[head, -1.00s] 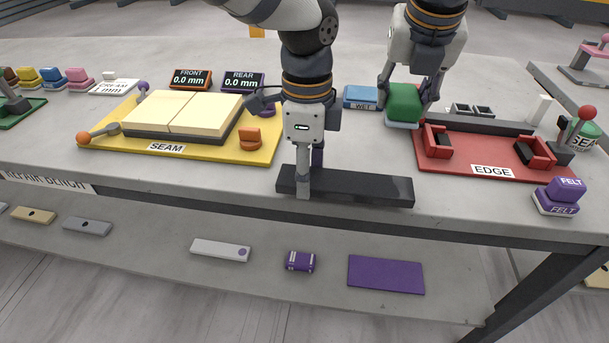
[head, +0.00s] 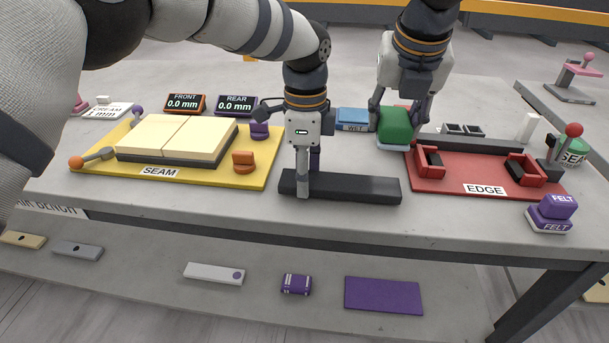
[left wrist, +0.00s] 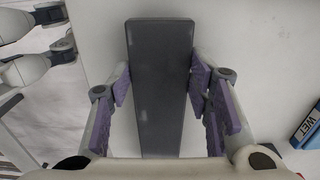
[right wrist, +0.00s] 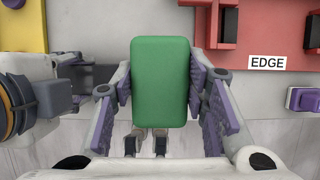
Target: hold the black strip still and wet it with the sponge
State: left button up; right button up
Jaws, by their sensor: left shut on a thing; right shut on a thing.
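The black strip (head: 355,188) lies flat on the grey bench near its front edge. My left gripper (head: 303,190) points straight down and is shut on the strip toward its left end. The left wrist view shows the strip (left wrist: 160,80) between the purple-padded fingers, with a few pale marks on its top. My right gripper (head: 400,118) is shut on the green sponge (head: 395,127), which has a pale underside. The sponge also fills the gap between the fingers in the right wrist view (right wrist: 160,82). It is behind and right of the strip, beside the red fixture.
A blue WET block (head: 352,115) sits just left of the sponge. The red EDGE fixture (head: 440,185) stands right of the strip, the yellow SEAM board (head: 215,180) left. Purple FELT blocks (head: 552,212) sit at the front right. Bench between strip and sponge is clear.

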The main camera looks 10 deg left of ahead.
pick_arm(q)
jog(key=shift+f, duration=0.35)
dwell(0.5)
jog(key=o, duration=2.3)
jog(key=shift+c, duration=0.2)
jog(key=shift+c, duration=0.2)
jog(key=shift+c, duration=0.8)
grip_shut()
jog(key=shift+f, duration=0.1)
